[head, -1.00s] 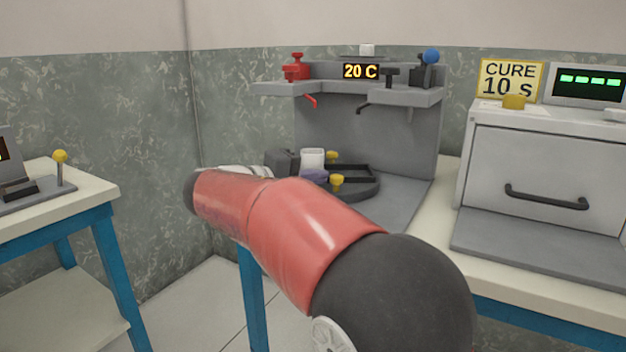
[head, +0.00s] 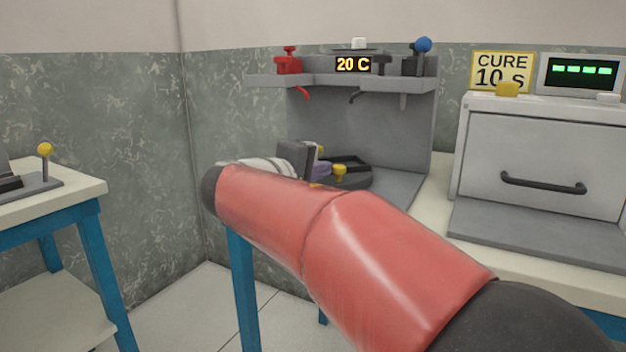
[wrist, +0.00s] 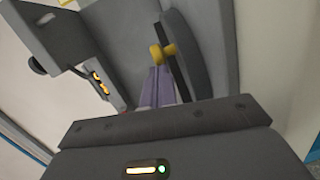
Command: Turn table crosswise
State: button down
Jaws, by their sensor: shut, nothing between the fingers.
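The table is a dark round turntable (head: 360,181) low on the grey station, with a black raised frame (head: 352,161) on top. A yellow knob (head: 339,170) stands at its near side; another bit of yellow (head: 319,149) shows behind my gripper. My gripper (head: 322,168) is at the turntable's left, its dark body partly hiding it. In the wrist view the pale purple fingers (wrist: 158,80) are together and empty, with their tips close to a yellow knob (wrist: 163,53) on the turntable's edge (wrist: 186,60). I cannot tell whether they touch.
Above the turntable are a shelf with a red fixture (head: 288,62), a 20 C display (head: 353,64) and a blue-knobbed lever (head: 423,46). A grey cure box (head: 540,155) stands to the right. A separate table (head: 60,195) is at left, with open floor between.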

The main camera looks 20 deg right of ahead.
aim_at(344, 168)
jog(key=shift+s+d+f+n+t+y+b, duration=0.15)
jog(key=shift+s+d+n+t+y+b, duration=0.2)
jog(key=shift+d+n+t+y+b, duration=0.4)
jog(key=shift+s+d+b, duration=0.2)
jog(key=shift+d+b, duration=0.7)
jog(key=shift+b, duration=0.15)
jog(key=shift+d, duration=0.2)
